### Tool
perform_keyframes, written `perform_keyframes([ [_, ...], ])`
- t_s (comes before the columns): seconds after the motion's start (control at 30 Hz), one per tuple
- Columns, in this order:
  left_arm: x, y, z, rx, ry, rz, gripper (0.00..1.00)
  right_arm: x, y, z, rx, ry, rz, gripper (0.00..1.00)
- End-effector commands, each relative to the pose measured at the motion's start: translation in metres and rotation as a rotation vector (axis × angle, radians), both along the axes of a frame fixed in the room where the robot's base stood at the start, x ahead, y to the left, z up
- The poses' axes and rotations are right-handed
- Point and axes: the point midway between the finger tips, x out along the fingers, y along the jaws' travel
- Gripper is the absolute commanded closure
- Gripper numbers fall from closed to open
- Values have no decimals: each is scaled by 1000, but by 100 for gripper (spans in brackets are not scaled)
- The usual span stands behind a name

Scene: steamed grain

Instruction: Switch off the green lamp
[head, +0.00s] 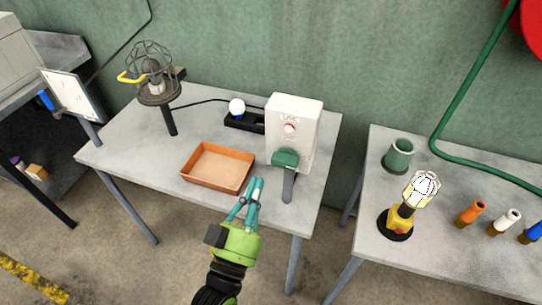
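No lamp here shows a clear green colour. A dark wire-cage lamp (154,77) with a yellow handle stands at the back left of the middle table. A yellow lamp (408,212) with a pale, caged bulb stands on the right table. A white switch box (292,122) with a small red light stands at the right of the middle table. My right gripper is out of view.
An empty orange tray (218,168) lies just left of my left gripper. A small white bulb (237,107) sits on a black base behind it. A gap separates the two tables.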

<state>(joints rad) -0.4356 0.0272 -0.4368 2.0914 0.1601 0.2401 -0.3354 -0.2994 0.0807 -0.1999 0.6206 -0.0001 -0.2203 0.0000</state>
Motion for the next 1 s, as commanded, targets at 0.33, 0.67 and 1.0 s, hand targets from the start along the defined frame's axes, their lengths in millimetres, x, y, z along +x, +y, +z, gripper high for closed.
perform_keyframes([
  [0.33, 43, -14, 21, -1, -3, 0, 100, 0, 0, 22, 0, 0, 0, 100],
  [0.67, 91, -30, 19, 5, 7, -1, 100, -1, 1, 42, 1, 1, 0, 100],
  [1.0, 90, -29, -7, 1, 2, 0, 100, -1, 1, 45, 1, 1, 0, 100],
])
